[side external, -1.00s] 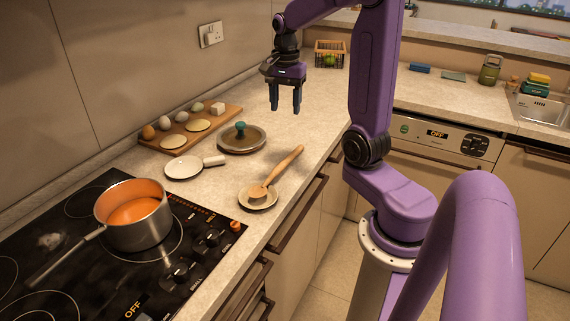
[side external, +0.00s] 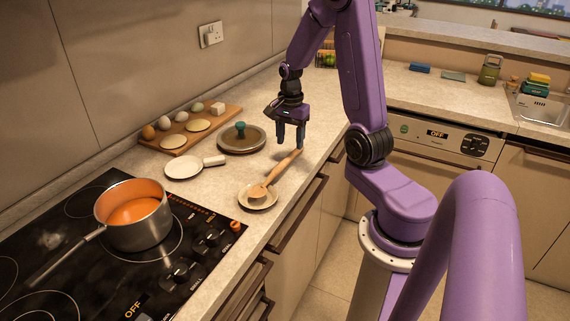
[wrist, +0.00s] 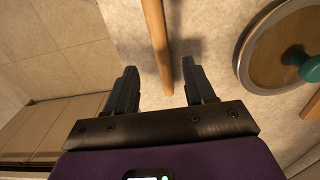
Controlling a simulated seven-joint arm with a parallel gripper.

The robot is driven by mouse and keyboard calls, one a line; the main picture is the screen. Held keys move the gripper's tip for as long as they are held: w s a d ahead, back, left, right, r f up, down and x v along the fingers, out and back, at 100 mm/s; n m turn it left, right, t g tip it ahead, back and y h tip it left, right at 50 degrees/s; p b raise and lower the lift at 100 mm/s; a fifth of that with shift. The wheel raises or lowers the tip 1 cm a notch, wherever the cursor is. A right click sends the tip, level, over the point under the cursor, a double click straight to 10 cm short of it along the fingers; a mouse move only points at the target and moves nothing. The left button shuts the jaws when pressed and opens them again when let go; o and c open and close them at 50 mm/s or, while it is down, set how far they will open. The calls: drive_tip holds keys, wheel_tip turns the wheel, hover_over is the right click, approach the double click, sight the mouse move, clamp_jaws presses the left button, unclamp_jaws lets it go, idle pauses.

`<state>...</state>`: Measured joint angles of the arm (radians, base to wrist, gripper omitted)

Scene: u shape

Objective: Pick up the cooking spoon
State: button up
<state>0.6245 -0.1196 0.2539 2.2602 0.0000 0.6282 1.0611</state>
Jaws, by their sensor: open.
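The wooden cooking spoon (side external: 277,176) lies with its bowl in a small round dish (side external: 270,203) on the counter, its handle slanting up to the back right. My gripper (side external: 291,145) is open above the far end of the handle, which its fingers partly overlap in the side view. In the wrist view my gripper (wrist: 160,85) has its two dark fingers apart, with the spoon handle (wrist: 157,40) running down between them. The bowl of the spoon is out of the wrist view. I cannot tell the exact height of the fingers over the handle.
A lid with a teal knob (side external: 241,138) lies close left of my gripper; it also shows in the wrist view (wrist: 278,50). A white-handled pan or plate (side external: 184,167), a board with eggs (side external: 190,130) and a pot (side external: 134,215) on the stove stand further left. The counter edge is to the right.

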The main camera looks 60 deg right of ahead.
sight(290, 155)
drive_tip(key=shift+w+d+f, duration=0.1)
drive_tip(key=shift+d+f, duration=0.05)
drive_tip(key=shift+f, duration=2.65)
drive_tip(key=shift+c, duration=0.3)
clamp_jaws()
